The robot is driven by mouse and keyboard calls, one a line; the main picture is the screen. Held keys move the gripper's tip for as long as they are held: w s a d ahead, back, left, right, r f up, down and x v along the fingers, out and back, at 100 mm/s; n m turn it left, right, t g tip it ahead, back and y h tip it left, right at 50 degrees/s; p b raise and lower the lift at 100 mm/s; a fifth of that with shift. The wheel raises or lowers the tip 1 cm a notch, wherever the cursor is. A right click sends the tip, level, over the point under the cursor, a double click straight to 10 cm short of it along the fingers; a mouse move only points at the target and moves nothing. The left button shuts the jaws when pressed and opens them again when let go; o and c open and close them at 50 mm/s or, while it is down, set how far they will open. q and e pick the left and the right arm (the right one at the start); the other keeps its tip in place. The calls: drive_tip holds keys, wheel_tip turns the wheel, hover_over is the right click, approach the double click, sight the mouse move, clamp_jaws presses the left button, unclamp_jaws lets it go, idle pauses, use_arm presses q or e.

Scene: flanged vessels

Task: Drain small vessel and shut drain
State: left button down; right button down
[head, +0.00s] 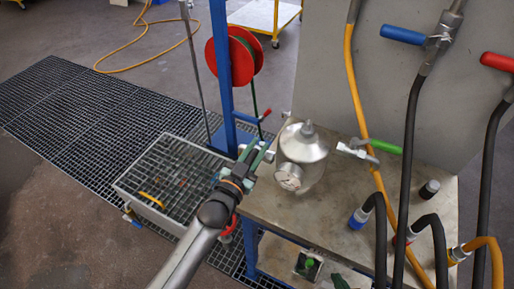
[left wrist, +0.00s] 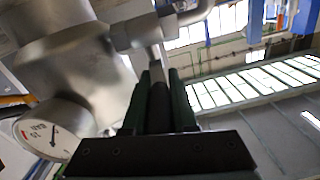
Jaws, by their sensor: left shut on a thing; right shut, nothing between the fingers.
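The small metal vessel (head: 303,145) stands on the bench, with a round dial gauge (head: 289,177) on its front. In the left wrist view the vessel (left wrist: 70,65) and gauge (left wrist: 48,130) fill the left side. My left gripper (head: 260,152) is beside the vessel's left side. Its dark fingers (left wrist: 160,95) are shut on a valve handle (left wrist: 158,100) below a metal fitting (left wrist: 135,32). The fingers hide part of the handle, and I cannot tell whether the valve is open.
A grated basin (head: 165,185) stands left of the bench (head: 335,215). A green-handled valve (head: 380,146) is right of the vessel. Hoses with blue (head: 403,34) and red (head: 497,61) handles crowd the right. A blue post (head: 222,80) with a red reel (head: 240,60) stands behind.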

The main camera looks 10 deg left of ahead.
use_arm(q)
drive_tip(key=c, duration=0.7)
unclamp_jaws()
drive_tip(key=v, duration=1.2)
drive_tip(key=shift+s, duration=0.3)
